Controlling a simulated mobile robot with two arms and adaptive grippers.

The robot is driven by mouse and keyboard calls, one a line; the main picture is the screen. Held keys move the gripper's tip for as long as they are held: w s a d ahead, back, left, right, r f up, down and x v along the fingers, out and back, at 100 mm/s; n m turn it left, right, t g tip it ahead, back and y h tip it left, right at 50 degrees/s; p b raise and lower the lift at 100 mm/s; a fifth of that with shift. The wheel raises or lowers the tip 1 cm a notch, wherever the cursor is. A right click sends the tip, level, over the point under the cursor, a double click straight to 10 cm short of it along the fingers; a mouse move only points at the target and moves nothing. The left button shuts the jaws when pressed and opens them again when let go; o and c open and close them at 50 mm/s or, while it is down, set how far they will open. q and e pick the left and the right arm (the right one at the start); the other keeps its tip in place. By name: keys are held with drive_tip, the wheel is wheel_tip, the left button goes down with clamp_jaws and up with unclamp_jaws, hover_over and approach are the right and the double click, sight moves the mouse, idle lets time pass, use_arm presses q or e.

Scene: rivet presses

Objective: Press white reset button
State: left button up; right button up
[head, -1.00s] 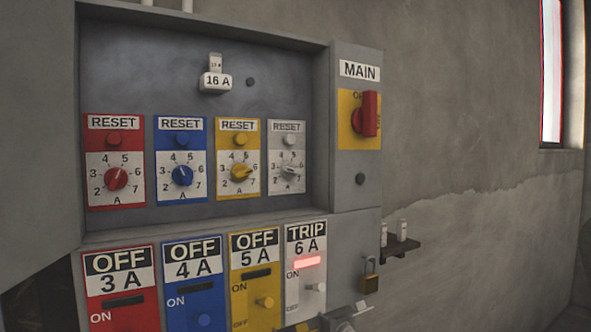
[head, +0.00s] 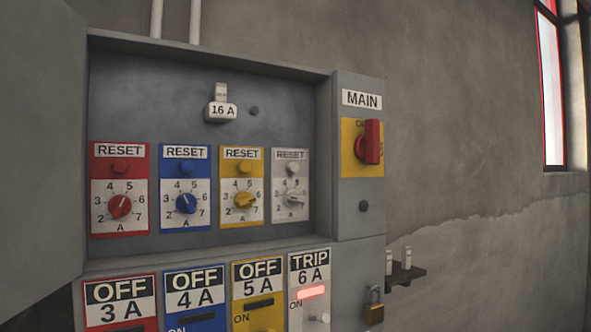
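The white reset button (head: 292,169) is a small round knob under a RESET label, at the top of the white panel (head: 290,207), rightmost of the row in the grey cabinet. A white dial (head: 292,200) sits below it. Under that, the white breaker panel (head: 309,277) reads TRIP 6 A and has a lit red bar (head: 311,292). Neither of my grippers shows in the head view.
Red (head: 120,167), blue (head: 186,168) and yellow (head: 244,167) reset buttons stand to the left. A red MAIN switch (head: 369,142) is at the right. A padlock (head: 374,308) and a small shelf (head: 405,274) are at the lower right.

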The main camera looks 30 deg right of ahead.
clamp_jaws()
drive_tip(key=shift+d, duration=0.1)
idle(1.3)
